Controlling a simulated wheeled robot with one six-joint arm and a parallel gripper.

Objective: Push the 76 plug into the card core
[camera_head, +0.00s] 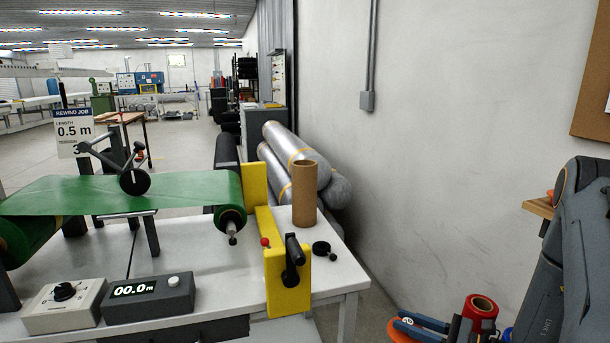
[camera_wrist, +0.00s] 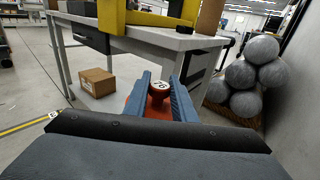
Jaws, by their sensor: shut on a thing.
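The card core (camera_head: 305,195) is a brown open tube standing upright on the white table near its right end. Its lower part shows at the top of the wrist view (camera_wrist: 209,17). My gripper (camera_wrist: 160,80), with blue fingers, is shut on the 76 plug (camera_wrist: 159,87), a reddish-orange piece with a round white label. In the head view my gripper (camera_head: 418,326) is at the bottom edge, right of the table and apart from the core. An orange part of the plug (camera_head: 398,332) shows there. The fingers and frame edge hide some of it.
A yellow bracket (camera_head: 288,282) with a black handle stands left of the core. A small black knobbed part (camera_head: 321,248) lies in front of it. Silver rolls (camera_head: 292,150) are stacked behind by the wall. A carton (camera_wrist: 97,82) sits under the table.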

